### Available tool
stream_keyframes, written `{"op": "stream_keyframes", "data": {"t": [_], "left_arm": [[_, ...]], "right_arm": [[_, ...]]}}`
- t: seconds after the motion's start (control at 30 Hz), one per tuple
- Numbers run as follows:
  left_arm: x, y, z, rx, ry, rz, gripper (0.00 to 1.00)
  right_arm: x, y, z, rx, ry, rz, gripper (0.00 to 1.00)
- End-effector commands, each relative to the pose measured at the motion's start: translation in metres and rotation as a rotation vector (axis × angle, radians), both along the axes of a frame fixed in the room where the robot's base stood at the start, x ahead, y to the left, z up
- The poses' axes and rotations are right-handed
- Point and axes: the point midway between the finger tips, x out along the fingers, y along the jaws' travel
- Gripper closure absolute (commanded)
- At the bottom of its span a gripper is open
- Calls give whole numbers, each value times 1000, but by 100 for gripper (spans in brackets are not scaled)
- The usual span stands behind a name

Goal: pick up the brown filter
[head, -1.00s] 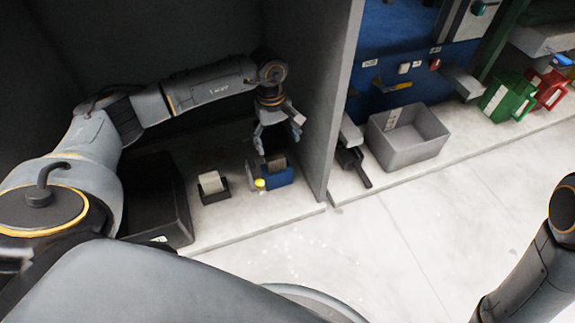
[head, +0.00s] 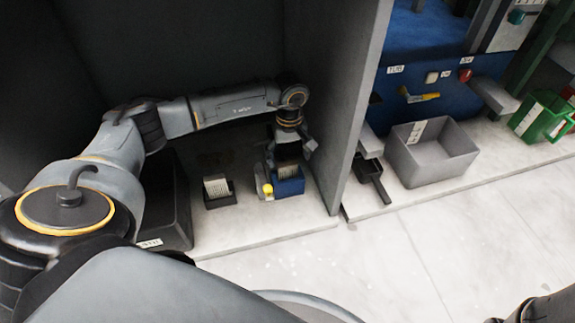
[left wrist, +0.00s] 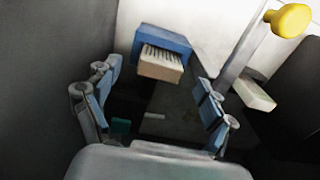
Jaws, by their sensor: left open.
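A brown filter (left wrist: 162,64) with a slatted top sits in a blue holder (left wrist: 160,40) in the left wrist view. In the head view the filter (head: 288,171) and the blue holder (head: 290,187) are on the floor of the bay, partly hidden by my gripper. My left gripper (head: 288,150) is open just above the filter. In the left wrist view its open fingers (left wrist: 160,82) lie on either side of the filter's near end, with nothing gripped. My right gripper is outside the views.
A yellow knob (head: 267,190) stands beside the blue holder. A dark holder with a pale slatted block (head: 216,187) is to its left, then a black bin (head: 168,210). A grey wall (head: 350,110) stands close on the right. A grey bin (head: 432,155) is beyond it.

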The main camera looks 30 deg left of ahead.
Motion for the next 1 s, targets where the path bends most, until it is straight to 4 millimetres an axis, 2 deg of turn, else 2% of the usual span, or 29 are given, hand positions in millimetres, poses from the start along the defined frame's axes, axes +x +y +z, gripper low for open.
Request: {"op": "stream_keyframes", "data": {"t": [0.03, 0.3, 0.63, 1.0], "left_arm": [[0, 2, -10, 0, 1, 1, 17], [3, 8, -43, 1, 2, 1, 17], [3, 8, -45, 0, 1, 1, 17], [3, 8, -45, 0, 1, 1, 92]], "right_arm": [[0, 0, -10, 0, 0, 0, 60], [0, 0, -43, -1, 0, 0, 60], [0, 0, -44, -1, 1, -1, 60], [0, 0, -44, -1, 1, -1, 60]]}}
